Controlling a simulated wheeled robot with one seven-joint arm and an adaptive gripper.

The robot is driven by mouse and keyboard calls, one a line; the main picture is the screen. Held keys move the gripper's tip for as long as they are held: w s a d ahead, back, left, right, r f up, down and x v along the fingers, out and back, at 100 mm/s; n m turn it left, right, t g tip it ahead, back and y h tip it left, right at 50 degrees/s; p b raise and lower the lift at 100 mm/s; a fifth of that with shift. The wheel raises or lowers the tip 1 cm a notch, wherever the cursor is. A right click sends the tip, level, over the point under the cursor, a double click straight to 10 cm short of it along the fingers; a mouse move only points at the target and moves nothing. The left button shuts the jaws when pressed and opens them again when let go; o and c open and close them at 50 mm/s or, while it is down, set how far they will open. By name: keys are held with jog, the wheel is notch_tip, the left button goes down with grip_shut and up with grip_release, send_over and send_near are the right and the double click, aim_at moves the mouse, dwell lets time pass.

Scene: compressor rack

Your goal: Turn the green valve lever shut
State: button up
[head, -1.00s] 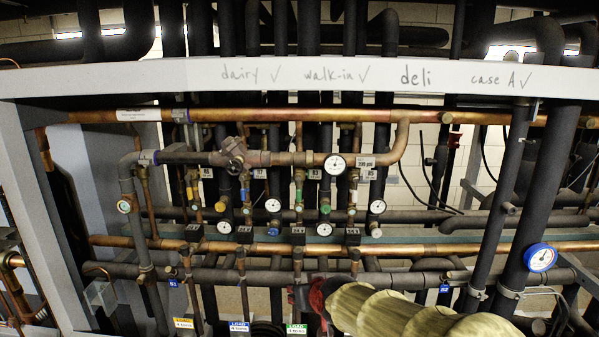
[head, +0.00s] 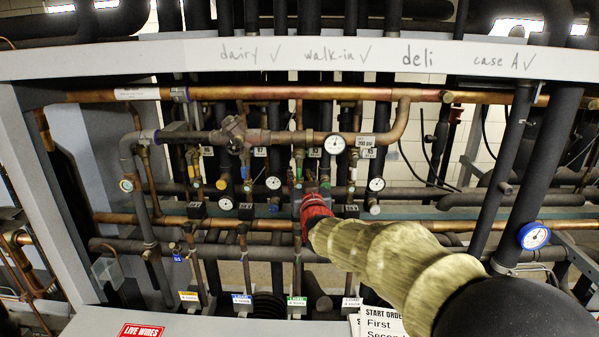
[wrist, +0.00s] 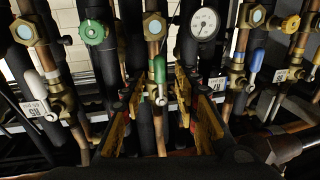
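The green valve lever (wrist: 159,72) points up along a copper pipe in the middle of the wrist view, with its brass valve body (wrist: 153,93) just below. My gripper (wrist: 160,112) is open, its yellow-and-black fingers on either side of that pipe, below the lever. I see no contact with the lever.
A white lever (wrist: 35,84) stands to the left and a blue lever (wrist: 254,62) to the right. A green cap (wrist: 95,31) and a pressure gauge (wrist: 204,23) are above. Dark pipes crowd both sides. A long copper pipe (head: 270,95) crosses above my gripper.

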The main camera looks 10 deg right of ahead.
jog(key=shift+w, duration=1.1)
jog(key=shift+c, duration=0.8)
grip_shut()
